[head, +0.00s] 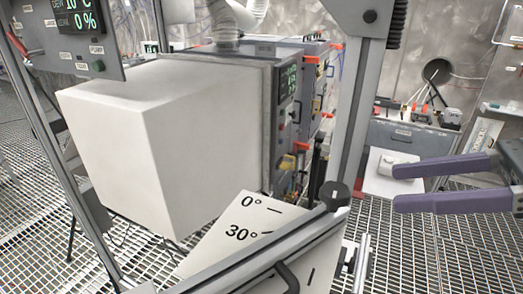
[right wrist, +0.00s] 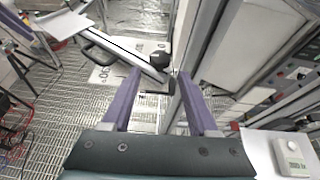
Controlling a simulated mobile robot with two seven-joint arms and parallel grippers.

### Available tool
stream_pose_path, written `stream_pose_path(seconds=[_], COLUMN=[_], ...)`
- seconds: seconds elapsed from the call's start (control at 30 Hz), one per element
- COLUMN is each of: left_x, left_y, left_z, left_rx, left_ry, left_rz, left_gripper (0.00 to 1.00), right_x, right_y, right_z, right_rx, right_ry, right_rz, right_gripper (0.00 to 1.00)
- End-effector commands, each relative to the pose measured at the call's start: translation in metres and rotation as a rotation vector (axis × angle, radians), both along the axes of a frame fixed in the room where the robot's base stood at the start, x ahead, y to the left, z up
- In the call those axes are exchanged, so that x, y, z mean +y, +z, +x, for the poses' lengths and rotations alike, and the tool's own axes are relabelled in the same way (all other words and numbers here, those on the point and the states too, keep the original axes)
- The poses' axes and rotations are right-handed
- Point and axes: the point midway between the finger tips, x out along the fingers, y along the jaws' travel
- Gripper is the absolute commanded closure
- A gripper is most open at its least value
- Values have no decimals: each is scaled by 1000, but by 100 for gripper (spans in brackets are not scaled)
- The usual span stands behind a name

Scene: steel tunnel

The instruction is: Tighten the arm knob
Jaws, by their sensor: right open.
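The arm knob (head: 334,195) is black and round. It sits where a grey metal arm (head: 250,262) meets an upright grey post (head: 357,110). A white angle plate (head: 228,240) marked 0° and 30° lies behind the arm. My right gripper (head: 396,188) has two purple fingers, open and empty, pointing left with a gap between them and the knob in the head view. In the right wrist view the knob (right wrist: 159,60) appears just beyond the fingertips (right wrist: 159,75), between them. My left gripper is not in view.
A large white block (head: 150,140) stands left of the post. A display panel (head: 78,35) hangs at upper left. A white table with a small device (head: 393,165) is behind my right gripper. A black handle (head: 287,277) sits on the arm. The floor is metal grating.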

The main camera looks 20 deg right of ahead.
Motion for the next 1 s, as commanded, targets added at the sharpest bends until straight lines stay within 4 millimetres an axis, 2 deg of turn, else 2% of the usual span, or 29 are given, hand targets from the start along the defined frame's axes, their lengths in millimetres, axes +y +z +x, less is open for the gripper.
stream_pose_path(seconds=[0.2, 0.43, 0.7, 1.0], left_x=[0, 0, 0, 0], left_y=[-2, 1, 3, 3], left_z=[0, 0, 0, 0], left_rx=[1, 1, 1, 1], left_ry=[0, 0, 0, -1], left_rz=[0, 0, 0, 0], left_gripper=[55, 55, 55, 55], right_x=[21, 36, 45, 46], right_y=[-11, -20, -27, -27], right_z=[24, 41, 49, 49], right_rx=[-5, -3, 0, 0], right_ry=[-2, -6, -4, -4], right_rz=[4, 4, 5, 5], right_gripper=[40, 40, 40, 40])
